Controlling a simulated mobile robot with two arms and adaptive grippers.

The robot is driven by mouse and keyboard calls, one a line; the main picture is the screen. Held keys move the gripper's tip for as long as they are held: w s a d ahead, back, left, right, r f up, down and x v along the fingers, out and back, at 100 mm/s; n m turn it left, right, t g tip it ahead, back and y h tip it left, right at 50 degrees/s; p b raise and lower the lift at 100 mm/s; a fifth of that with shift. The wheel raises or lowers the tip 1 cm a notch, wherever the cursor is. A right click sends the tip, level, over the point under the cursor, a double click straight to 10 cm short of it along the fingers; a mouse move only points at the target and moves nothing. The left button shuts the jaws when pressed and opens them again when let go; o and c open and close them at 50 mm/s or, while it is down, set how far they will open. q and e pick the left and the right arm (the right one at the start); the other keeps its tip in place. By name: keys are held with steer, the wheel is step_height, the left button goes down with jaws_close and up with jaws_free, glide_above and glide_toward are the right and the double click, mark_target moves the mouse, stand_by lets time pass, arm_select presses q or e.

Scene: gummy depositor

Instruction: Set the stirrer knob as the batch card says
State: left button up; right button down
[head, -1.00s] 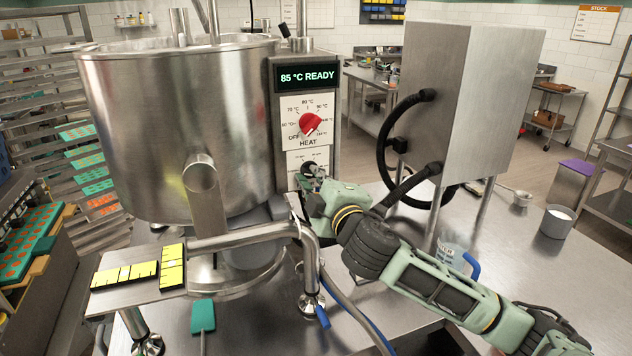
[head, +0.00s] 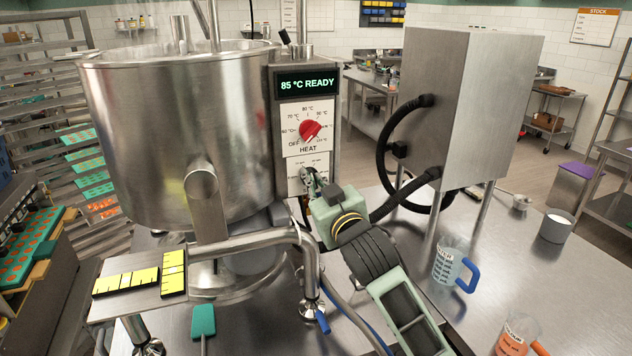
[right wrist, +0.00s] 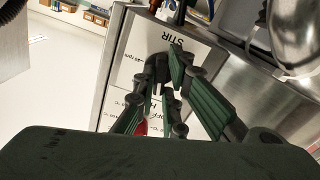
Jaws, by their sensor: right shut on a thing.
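The control panel (head: 306,95) stands right of the kettle. Its display reads "85 °C READY". The red HEAT knob (head: 310,130) sits below, with a temperature scale around it. The lower label plate (head: 305,163) is partly covered by my right gripper (head: 310,183), which is shut at the panel front. In the right wrist view the fingers (right wrist: 168,78) close on the stirrer knob beside the "STIR" label (right wrist: 173,41). The knob is mostly hidden by them, so its pointer cannot be read. No readable batch card shows. My left gripper is out of view.
The steel kettle (head: 170,130) fills the left, with its outlet pipe in front. A steel cabinet (head: 455,100) with black hoses stands to the right. A blue-handled jug (head: 449,262) and an orange-marked jug (head: 512,337) stand on the steel table. A white-filled cup (head: 556,226) is farther right.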

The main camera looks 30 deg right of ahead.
steer(key=shift+f+m+p, duration=0.1)
steer(key=shift+m+p, duration=1.95)
steer(key=shift+m, duration=2.55)
steer(key=c, duration=1.8)
jaws_free()
steer(key=shift+s, duration=0.1)
steer(key=v, duration=1.2)
